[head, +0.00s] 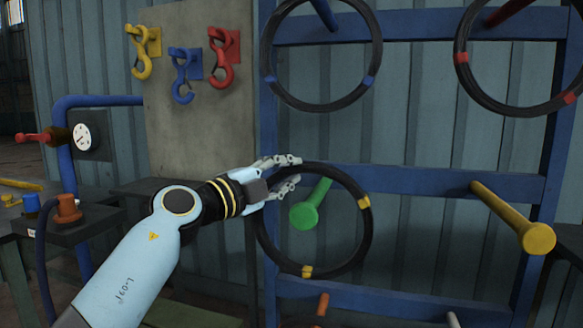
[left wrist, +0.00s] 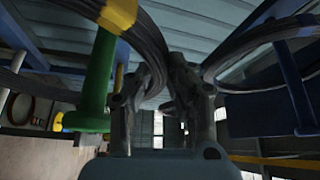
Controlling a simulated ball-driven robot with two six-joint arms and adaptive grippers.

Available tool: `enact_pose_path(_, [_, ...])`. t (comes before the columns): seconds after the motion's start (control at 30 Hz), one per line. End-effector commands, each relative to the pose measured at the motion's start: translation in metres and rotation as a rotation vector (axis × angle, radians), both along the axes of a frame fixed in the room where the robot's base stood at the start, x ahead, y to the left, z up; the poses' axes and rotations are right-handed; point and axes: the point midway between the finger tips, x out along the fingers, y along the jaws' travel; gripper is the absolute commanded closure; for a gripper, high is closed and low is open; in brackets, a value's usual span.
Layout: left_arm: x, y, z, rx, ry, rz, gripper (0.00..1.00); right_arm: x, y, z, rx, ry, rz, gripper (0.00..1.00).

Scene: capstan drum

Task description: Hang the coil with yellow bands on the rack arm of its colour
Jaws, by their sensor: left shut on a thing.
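The black coil with yellow bands (head: 347,258) is in the middle of the head view, in front of the rack. My left gripper (head: 293,172) is shut on its upper left rim. The green rack arm (head: 305,212) shows inside the ring; I cannot tell whether the coil is around it or only in front. The yellow rack arm (head: 513,215) is bare, to the right of the coil. In the left wrist view, the fingers (left wrist: 153,92) grip the coil (left wrist: 148,45), with the green arm (left wrist: 98,80) just left. My right gripper is not in view.
A coil with blue bands (head: 270,78) is at the blue arm (head: 325,14), above. A coil with red bands (head: 463,62) is at the red arm (head: 508,12), upper right. Coloured hooks (head: 222,58) hang on a board at left. The space between the held coil and yellow arm looks clear.

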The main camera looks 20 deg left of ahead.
Motion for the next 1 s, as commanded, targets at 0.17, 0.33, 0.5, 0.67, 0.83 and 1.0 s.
enact_pose_path(0.17, [-0.027, 0.001, 0.002, -0.002, -0.004, 0.000, 1.00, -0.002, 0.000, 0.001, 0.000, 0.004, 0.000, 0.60])
enact_pose_path(0.33, [-0.051, 0.002, 0.002, -0.003, -0.004, 0.000, 1.00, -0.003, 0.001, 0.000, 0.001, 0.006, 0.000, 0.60])
enact_pose_path(0.5, [-0.075, 0.003, 0.001, -0.003, -0.005, 0.000, 1.00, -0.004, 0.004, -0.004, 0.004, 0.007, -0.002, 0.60])
enact_pose_path(0.67, [-0.098, 0.004, 0.008, -0.004, -0.003, 0.001, 1.00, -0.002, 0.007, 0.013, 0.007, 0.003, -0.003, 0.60])
enact_pose_path(0.83, [-0.122, 0.004, 0.009, -0.004, -0.003, 0.000, 1.00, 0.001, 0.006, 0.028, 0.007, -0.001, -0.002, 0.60])
enact_pose_path(1.0, [-0.146, 0.005, 0.011, -0.004, -0.003, 0.000, 1.00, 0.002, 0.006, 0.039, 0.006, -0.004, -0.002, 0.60])
